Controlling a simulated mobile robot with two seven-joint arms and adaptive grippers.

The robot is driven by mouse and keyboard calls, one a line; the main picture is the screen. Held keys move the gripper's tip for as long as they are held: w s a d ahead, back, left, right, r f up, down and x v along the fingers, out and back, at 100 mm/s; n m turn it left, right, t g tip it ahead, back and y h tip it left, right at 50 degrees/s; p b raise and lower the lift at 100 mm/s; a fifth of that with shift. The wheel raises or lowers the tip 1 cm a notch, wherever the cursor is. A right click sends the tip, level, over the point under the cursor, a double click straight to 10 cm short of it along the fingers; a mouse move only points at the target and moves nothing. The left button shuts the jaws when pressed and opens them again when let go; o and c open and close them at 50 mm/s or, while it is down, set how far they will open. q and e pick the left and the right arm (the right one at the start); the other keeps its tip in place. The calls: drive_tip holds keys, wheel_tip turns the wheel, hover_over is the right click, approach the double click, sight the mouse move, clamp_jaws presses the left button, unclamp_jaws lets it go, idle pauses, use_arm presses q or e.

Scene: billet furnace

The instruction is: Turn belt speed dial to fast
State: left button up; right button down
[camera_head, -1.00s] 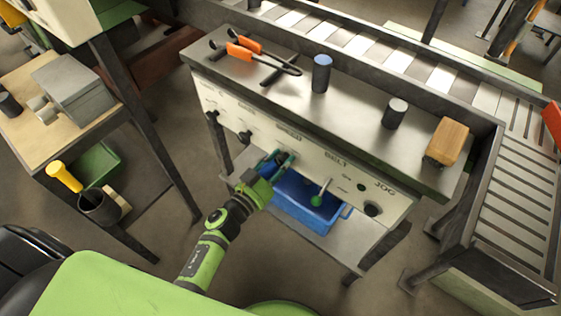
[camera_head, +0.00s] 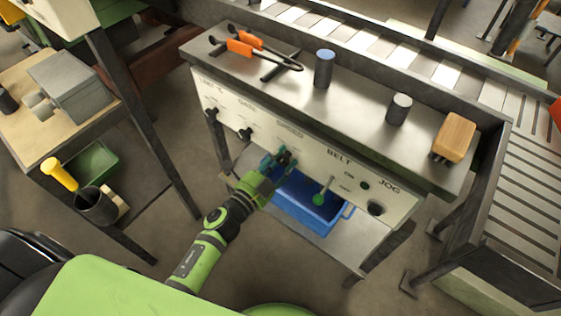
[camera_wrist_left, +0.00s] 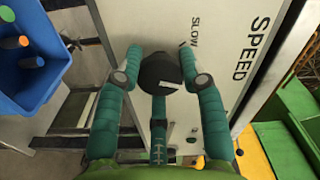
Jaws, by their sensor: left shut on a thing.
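The belt speed dial (camera_wrist_left: 160,73) is a black round knob with a pale pointer mark, on the white front panel (camera_head: 318,163). In the left wrist view it sits between the teal fingers of my left gripper (camera_wrist_left: 160,78), under the printed words SPEED and SLOW. The pale mark lies toward the right of the knob in that view. In the head view my left gripper (camera_head: 279,160) reaches the panel below the SPEED label and hides most of the dial. It is shut on the dial. My right gripper is not in view.
The panel also has other black knobs (camera_head: 245,134), a green-tipped BELT lever (camera_head: 321,197) and a JOG knob (camera_head: 375,208). A blue bin (camera_head: 300,207) stands on the shelf below.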

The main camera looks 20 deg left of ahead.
use_arm(q)
drive_tip(key=shift+d+r+m+b, duration=0.15)
drive_tip(key=shift+d+m+b, duration=0.1)
drive_tip(key=shift+m, duration=0.6)
drive_tip(key=shift+d+r+m+b, duration=0.1)
drive_tip(key=shift+m+b, duration=0.15)
drive_tip(key=shift+m, duration=0.6)
drive_tip(key=o, duration=1.1)
drive_tip(key=shift+d+f, duration=0.1)
drive_tip(key=shift+o, duration=0.2)
drive_tip(key=shift+f, duration=0.1)
drive_tip(key=shift+s+a, duration=0.2)
drive_tip(key=shift+a, duration=0.05)
drive_tip(key=v, duration=1.1)
drive_tip(key=shift+s, duration=0.3)
